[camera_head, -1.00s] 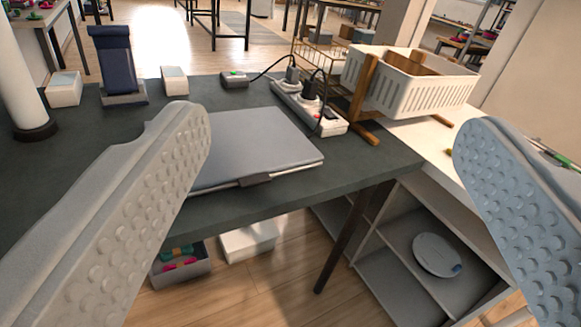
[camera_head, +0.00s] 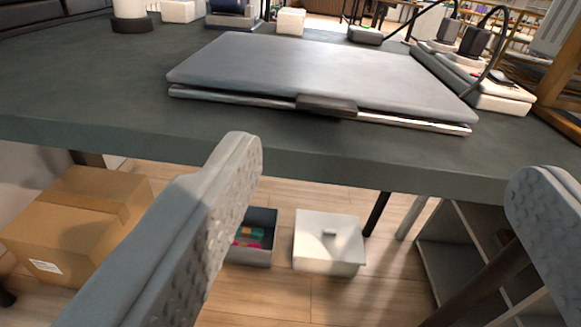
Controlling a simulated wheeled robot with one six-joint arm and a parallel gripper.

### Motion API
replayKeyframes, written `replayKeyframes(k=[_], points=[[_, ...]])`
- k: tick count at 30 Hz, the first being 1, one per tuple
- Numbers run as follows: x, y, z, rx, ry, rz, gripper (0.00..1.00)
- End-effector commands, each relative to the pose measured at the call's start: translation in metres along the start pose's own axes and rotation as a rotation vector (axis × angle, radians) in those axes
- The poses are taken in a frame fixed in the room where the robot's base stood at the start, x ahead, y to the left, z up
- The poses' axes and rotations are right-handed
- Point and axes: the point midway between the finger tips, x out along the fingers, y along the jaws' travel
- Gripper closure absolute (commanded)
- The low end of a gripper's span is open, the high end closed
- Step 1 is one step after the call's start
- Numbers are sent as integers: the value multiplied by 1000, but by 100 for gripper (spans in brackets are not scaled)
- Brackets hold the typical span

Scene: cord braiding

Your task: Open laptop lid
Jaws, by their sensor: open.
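The laptop (camera_head: 320,68) lies closed on the dark table (camera_head: 90,85), its grey lid flat and its front edge toward me. A dark tab (camera_head: 327,105) sits at the middle of the lid's front edge. A thin gap line shows between lid and base along the front. My gripper (camera_head: 385,170) is open, its two grey studded fingers wide apart in front of the table edge and below the laptop in the picture. Nothing is between the fingers, and they appear apart from the laptop.
A power strip (camera_head: 485,92) with plugs and cables stands right of the laptop. A dark stand (camera_head: 232,15) and small white blocks are behind it. Below the table are a cardboard box (camera_head: 75,225), a white box (camera_head: 328,243), a grey bin (camera_head: 262,240) and a shelf (camera_head: 455,255).

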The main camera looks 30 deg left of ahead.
Motion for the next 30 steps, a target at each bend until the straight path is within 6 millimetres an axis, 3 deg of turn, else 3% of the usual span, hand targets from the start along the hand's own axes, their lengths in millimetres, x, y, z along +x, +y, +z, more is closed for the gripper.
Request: replayKeyframes(k=[1,6,14,20,30], points=[[-1,2,14,25,-3,-24,24],[-6,-1,42,87,5,-99,24],[-5,-4,52,114,10,-134,24],[17,-7,51,113,10,-135,24],[72,-14,50,113,11,-135,24]])
